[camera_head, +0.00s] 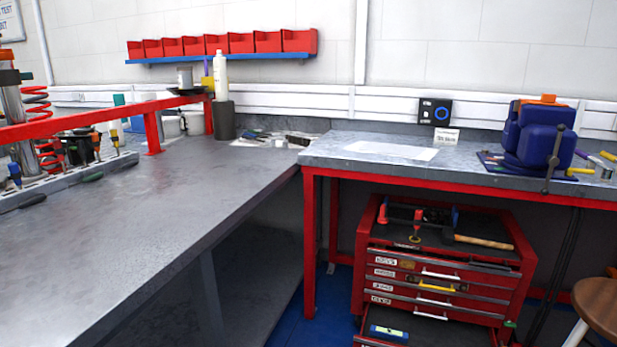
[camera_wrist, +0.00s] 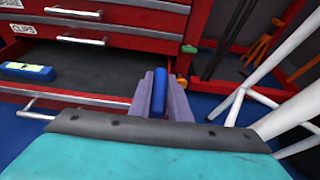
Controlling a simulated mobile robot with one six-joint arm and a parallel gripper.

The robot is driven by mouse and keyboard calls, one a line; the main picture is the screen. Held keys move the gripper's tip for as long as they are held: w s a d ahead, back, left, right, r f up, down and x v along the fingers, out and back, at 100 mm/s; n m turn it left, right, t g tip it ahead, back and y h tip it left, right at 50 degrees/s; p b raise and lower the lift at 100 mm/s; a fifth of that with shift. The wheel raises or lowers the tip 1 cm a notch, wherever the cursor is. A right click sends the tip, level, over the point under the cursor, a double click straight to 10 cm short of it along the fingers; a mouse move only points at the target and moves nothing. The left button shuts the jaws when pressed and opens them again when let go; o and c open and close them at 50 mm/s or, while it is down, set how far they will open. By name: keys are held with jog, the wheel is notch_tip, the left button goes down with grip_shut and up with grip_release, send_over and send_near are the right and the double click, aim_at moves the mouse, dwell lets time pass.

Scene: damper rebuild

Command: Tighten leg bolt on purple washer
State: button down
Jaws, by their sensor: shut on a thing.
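My gripper (camera_wrist: 160,95) shows in the wrist view, with its grey-lilac fingers closed around a narrow blue piece (camera_wrist: 160,90). Only part of this piece shows, so I cannot tell what it is. The gripper is in front of the right end of an open drawer (camera_wrist: 110,70) at the bottom of a red tool cabinet (camera_wrist: 125,15). My gripper does not show in the head view. I cannot pick out a leg bolt or a purple washer in either view.
In the head view, the red cabinet (camera_head: 440,265) stands under the right bench (camera_head: 375,165). A blue vise (camera_head: 540,135) sits on that bench. The left bench (camera_head: 150,220) has a wide clear top. A wooden stool (camera_head: 600,303) stands at the lower right. A level (camera_wrist: 27,71) lies in the drawer.

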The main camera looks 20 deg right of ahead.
jog(key=shift+s, duration=0.3)
jog(key=w+a+r+n+t+y, duration=0.1)
jog(key=w+a+r+n+y, duration=0.1)
jog(key=w+a+r, duration=0.65)
jog(key=w+a+r+n+t+y, duration=0.15)
jog(key=w+a+r, duration=0.35)
jog(key=w, duration=0.7)
jog(key=w+a+r+n+y, duration=0.25)
jog(key=w+a+r, duration=0.25)
jog(key=a+r, duration=0.3)
jog(key=w+a+r+n+y, duration=0.25)
jog(key=w+a+r, duration=0.3)
jog(key=a, duration=0.55)
jog(key=s+a+r+n+g+y, duration=0.1)
jog(key=a+r+n+y, duration=0.4)
jog(key=a, duration=0.8)
jog(key=s+a+r+n+g+y, duration=0.1)
jog(key=a+r+y, duration=0.2)
jog(key=a+r, duration=0.75)
jog(key=s+a+f+n+g+y, duration=0.3)
jog(key=s+a+f+n+g, duration=0.15)
jog(key=s+a, duration=0.75)
notch_tip(320, 180, up, 16)
jog(key=p, duration=2.4)
jog(key=shift+w+a+m+t, duration=0.3)
jog(key=shift+w+a+m, duration=0.1)
jog(key=shift+w, duration=0.05)
